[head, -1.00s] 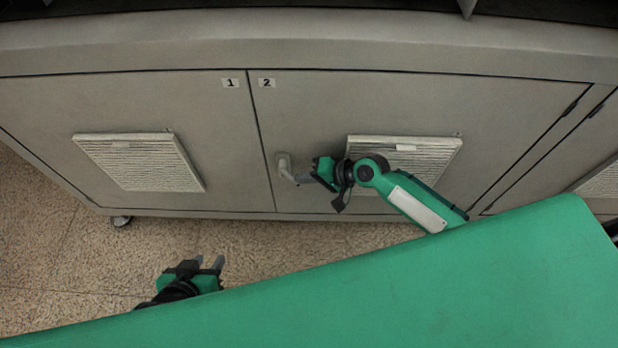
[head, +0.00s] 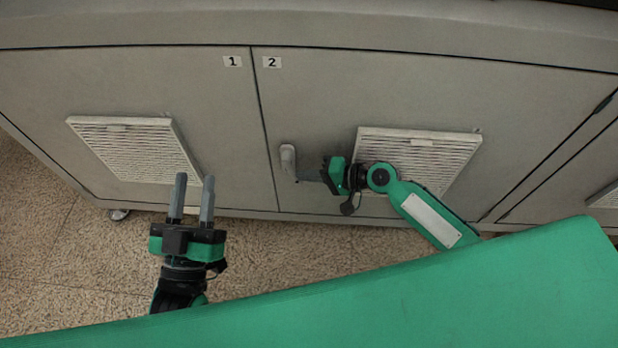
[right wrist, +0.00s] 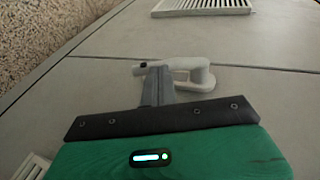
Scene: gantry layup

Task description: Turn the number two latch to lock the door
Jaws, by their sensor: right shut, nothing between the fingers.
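The light grey latch (head: 287,157) is on the door marked 2, near the seam with door 1. It also shows in the right wrist view (right wrist: 197,74), where its lever runs toward the floor side. My right gripper (head: 301,175) is shut and empty. Its fingers (right wrist: 157,88) reach the lever's free part and overlap it in the right wrist view; I cannot tell whether they touch. My left gripper (head: 194,180) is open and empty, its fingers apart, in front of the lower part of door 1.
Number labels 1 (head: 232,62) and 2 (head: 272,62) sit at the top of the doors. White vent grilles are on door 1 (head: 135,148) and door 2 (head: 420,155). Speckled floor (head: 60,265) lies below the cabinet. My green body fills the lower right.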

